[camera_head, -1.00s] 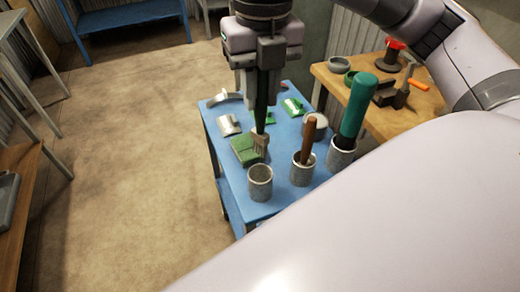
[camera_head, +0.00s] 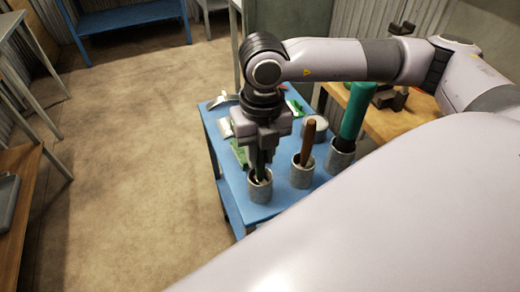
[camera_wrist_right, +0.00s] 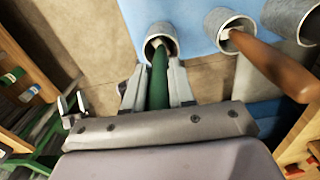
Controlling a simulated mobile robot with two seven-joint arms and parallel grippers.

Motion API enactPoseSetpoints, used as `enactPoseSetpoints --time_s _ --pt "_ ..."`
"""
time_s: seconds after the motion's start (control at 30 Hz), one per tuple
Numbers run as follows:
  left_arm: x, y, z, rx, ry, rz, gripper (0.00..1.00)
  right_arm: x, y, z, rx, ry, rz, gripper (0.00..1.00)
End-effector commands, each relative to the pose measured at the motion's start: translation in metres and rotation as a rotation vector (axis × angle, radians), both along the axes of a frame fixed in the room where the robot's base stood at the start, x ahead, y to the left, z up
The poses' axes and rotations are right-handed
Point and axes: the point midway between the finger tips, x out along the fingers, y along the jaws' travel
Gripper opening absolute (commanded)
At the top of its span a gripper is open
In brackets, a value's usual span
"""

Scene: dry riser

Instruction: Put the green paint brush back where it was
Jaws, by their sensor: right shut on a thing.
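The green paint brush (camera_wrist_right: 158,84) is between the fingers of my right gripper (camera_head: 261,160), which is shut on its handle. The brush points down into the left grey metal cup (camera_head: 260,190); its lower end is inside the mouth of that cup, also seen in the right wrist view (camera_wrist_right: 160,37). How deep the bristles sit is hidden. The gripper is just above the cup's rim. My left gripper is in neither view.
A middle cup (camera_head: 302,174) holds a brown-handled tool (camera_head: 308,142). A third cup (camera_head: 340,158) holds a thick green-handled tool (camera_head: 355,112). They stand close on the blue table (camera_head: 232,190). A green block (camera_head: 239,153) lies behind my gripper.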

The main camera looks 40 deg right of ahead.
Motion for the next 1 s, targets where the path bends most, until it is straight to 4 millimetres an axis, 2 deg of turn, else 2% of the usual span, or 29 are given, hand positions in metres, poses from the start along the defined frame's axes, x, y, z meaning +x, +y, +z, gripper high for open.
enactPoseSetpoints --time_s 0.2,0.23,0.3,0.7,0.87,1.0 --pt "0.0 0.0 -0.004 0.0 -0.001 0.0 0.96 0.0 0.0 -0.004 0.001 0.0 -0.001 0.0" --pt "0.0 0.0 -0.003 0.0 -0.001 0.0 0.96 0.0 0.0 -0.002 0.001 0.0 -0.001 0.34" --pt "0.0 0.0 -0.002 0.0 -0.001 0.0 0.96 0.0 0.0 -0.001 0.001 0.0 -0.001 0.49" --pt "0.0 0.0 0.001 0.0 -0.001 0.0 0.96 0.001 0.0 0.005 0.001 -0.001 -0.001 0.49" --pt "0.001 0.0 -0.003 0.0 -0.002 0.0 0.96 0.001 0.0 0.032 0.002 -0.006 -0.001 0.49" --pt "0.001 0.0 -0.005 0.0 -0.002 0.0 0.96 0.001 -0.001 0.065 0.001 -0.006 0.0 0.49"
